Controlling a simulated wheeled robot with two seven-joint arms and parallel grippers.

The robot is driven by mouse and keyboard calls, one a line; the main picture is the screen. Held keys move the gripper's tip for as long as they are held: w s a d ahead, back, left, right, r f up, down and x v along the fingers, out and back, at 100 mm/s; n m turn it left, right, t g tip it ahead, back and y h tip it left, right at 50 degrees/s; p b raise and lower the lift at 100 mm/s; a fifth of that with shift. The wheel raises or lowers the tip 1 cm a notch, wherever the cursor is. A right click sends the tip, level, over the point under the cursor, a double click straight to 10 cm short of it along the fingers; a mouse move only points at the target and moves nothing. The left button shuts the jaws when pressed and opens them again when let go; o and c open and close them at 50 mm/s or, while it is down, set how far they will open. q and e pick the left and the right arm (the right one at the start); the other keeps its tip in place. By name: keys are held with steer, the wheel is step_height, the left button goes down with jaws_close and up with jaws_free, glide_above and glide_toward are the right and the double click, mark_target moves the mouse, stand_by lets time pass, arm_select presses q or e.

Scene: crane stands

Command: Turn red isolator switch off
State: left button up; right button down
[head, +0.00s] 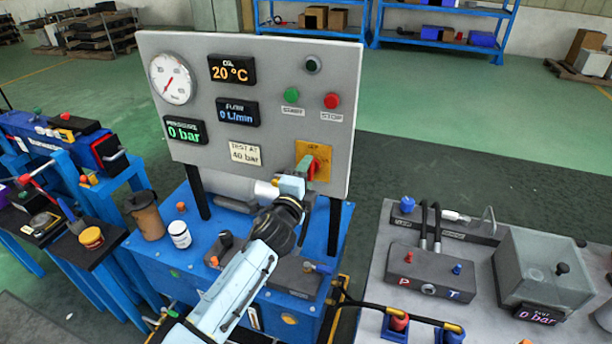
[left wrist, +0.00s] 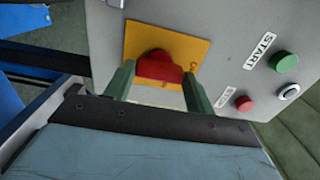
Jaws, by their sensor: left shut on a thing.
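The red isolator switch (head: 311,168) sits on a yellow plate (head: 322,152) at the lower right of the grey control panel (head: 270,120). My left gripper (head: 303,172) is at the switch, with its fingers on it. In the left wrist view, the red switch knob (left wrist: 158,67) lies between the two green fingers of my left gripper (left wrist: 160,80), against the yellow plate (left wrist: 190,47). The gripper is shut on the knob. The fingers and wrist hide part of the switch and the plate's lettering. My right gripper is not in view.
A green START button (head: 291,95) and a red STOP button (head: 331,100) are above the switch. Displays read 20 °C, 0 L/min and 0 bar. A brown cup (head: 146,215) and a white jar (head: 179,234) stand on the blue bench (head: 205,262). A grey bench is at right.

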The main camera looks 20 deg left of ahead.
arm_select(q)
steer(key=o, duration=1)
steer(key=shift+s, duration=0.1)
steer(key=s, duration=1.3)
steer(key=shift+s+a, duration=0.1)
steer(key=shift+a, duration=0.1)
